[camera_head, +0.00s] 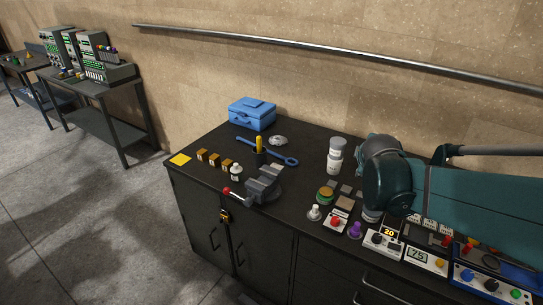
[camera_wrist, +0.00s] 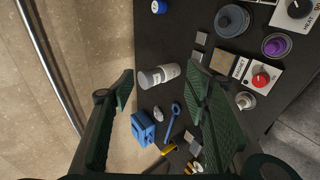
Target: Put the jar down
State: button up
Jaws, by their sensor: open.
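A white jar (camera_head: 334,163) with a label stands upright on the black bench. A similar white shape with a grey top (camera_head: 338,144) shows directly behind or above it; I cannot tell whether these are two jars or a stack. In the wrist view the labelled white jar (camera_wrist: 168,71) lies in the gap between my fingers, apparently beyond their tips. My gripper (camera_wrist: 161,86) is open with nothing held, its two dark green fingers spread wide. No contact with the jar is visible. In the head view my arm hides the fingers.
A blue toolbox (camera_head: 252,113), a blue wrench (camera_head: 268,151) and a grey vise (camera_head: 263,186) are on the bench's left. A red-button box (camera_head: 336,221), a purple knob (camera_head: 355,230) and instruments (camera_head: 383,242) line the front. Grey square plates (camera_head: 345,202) lie in front of the jar.

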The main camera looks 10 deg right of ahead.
jog(key=s+a+f+m+y, duration=0.1)
jog(key=s+a+m+y, duration=0.2)
jog(key=s+a, duration=0.6)
jog(key=s+a+f+m+g+y, duration=0.1)
jog(key=s+a+m, duration=0.6)
jog(key=a, duration=0.9)
jog(key=s+f+y, duration=0.1)
jog(key=s, duration=0.2)
jog(key=shift+a+g+y, duration=0.3)
jog(key=shift+a+y, duration=0.1)
notch_tip(320, 180, down, 2)
jog(key=shift+f+b, duration=0.1)
jog(key=shift+b, duration=1.05)
jog(key=shift+o, duration=0.3)
